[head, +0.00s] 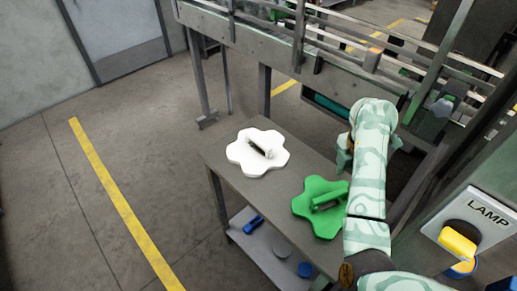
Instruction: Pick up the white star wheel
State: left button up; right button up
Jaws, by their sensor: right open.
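The white star wheel (246,159) lies flat on the far left part of the grey side table, with an upright handle at its middle. A green star wheel (310,188) lies on the same table, nearer and to the right, with a green handle on top. My right gripper (343,157) is open at the end of my patterned right arm. It appears above the table's right side, apart from the white star wheel, with its fingers partly hidden by the arm. My left gripper is not in view.
The table (219,152) has a lower shelf (255,247) with a blue item and round pieces. A conveyor frame (270,48) runs behind it. A panel marked LAMP (488,211) with a yellow knob stands at right. Floor at left is clear.

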aim_at(253, 164)
jog(key=k+j, duration=0.65)
jog(key=k, duration=0.25)
